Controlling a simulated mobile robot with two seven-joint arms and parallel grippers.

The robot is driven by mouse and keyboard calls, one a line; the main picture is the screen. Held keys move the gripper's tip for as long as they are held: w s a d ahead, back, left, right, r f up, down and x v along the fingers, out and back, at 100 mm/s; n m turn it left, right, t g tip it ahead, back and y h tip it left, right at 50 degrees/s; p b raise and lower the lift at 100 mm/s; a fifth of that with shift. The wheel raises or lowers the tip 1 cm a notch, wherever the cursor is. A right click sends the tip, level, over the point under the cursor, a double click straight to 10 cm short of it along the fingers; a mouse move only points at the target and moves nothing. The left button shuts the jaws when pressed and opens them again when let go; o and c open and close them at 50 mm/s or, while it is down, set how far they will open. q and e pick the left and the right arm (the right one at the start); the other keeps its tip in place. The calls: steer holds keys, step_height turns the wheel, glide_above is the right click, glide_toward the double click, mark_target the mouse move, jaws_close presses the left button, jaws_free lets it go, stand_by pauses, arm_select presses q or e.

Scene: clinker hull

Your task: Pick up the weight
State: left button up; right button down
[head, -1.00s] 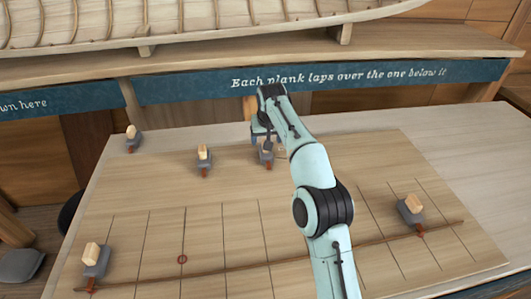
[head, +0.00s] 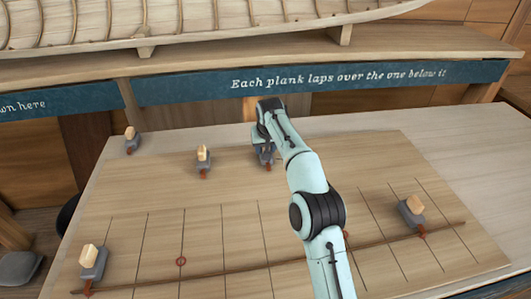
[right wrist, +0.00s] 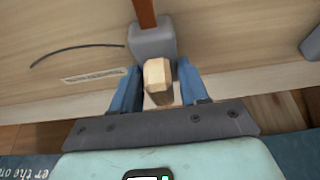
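My right gripper (right wrist: 158,90) points down over a grey weight (right wrist: 152,43) with a pale wooden knob (right wrist: 158,74) and a red-brown tip. Its blue fingers stand on either side of the knob with gaps visible, so it looks open around the knob. In the head view the right gripper (head: 262,146) is at the back middle of the board and mostly hides this weight (head: 267,159). Similar weights stand at the back left (head: 132,145), left of the gripper (head: 203,166), at the front left (head: 93,265) and at the right (head: 412,215). My left gripper is not in view.
A thin brown batten (head: 290,264) runs across the lined board (head: 150,185), with weights at its ends. Behind are a blue lettered rail (head: 200,86) and the boat hull (head: 100,25).

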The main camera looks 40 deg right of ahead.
steer(key=shift+w+r+p, duration=0.1)
steer(key=shift+r+p, duration=2.2)
steer(key=shift+r, duration=2.85)
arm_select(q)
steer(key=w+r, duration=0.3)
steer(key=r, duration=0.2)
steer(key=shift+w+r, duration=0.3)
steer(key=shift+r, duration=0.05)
